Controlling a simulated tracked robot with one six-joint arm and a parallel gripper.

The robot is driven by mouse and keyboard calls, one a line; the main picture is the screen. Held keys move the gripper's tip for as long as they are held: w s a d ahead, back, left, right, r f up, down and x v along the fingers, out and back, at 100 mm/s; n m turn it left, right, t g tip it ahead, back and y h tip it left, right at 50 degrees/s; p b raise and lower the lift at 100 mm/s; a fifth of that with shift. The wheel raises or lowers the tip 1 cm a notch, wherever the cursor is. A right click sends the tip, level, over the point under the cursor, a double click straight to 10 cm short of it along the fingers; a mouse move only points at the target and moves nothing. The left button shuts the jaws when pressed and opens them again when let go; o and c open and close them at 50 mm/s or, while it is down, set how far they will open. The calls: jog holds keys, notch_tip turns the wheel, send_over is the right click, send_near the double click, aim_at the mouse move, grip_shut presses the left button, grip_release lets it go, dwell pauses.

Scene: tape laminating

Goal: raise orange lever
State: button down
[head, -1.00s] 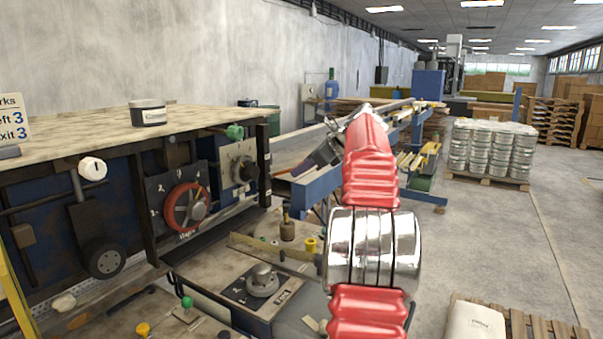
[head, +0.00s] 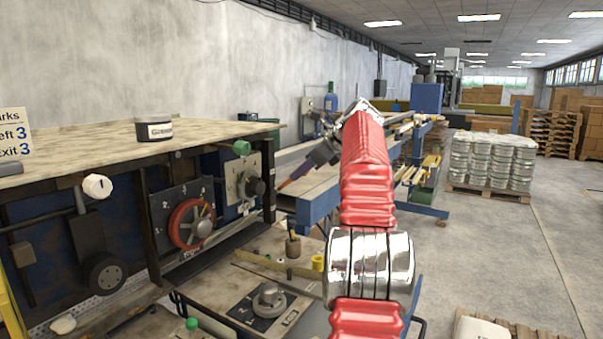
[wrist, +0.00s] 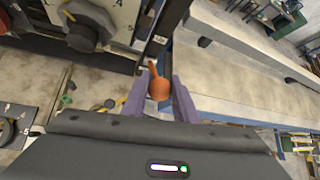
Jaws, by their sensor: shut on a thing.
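The orange lever shows in the wrist view, with its round knob (wrist: 159,90) and a short stem leading up towards the machine's dark post. My gripper (wrist: 159,97) has its two purple fingers on either side of the knob and is shut on it. In the head view my red and chrome arm reaches forward, and one purple finger of my gripper (head: 300,167) shows beyond the machine's corner.
The machine panel carries a red handwheel (head: 190,224), a green knob (head: 241,147) and a white knob (head: 97,187). A blue-framed conveyor (head: 318,200) lies beside my gripper.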

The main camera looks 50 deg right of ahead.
jog(key=shift+r, duration=0.2)
jog(key=c, duration=1.7)
grip_release()
jog(key=shift+c, duration=0.2)
jog(key=o, duration=0.3)
jog(key=shift+f, duration=0.1)
jog(key=shift+s, duration=0.1)
jog(key=v, duration=1.3)
jog(key=shift+s+r, duration=0.2)
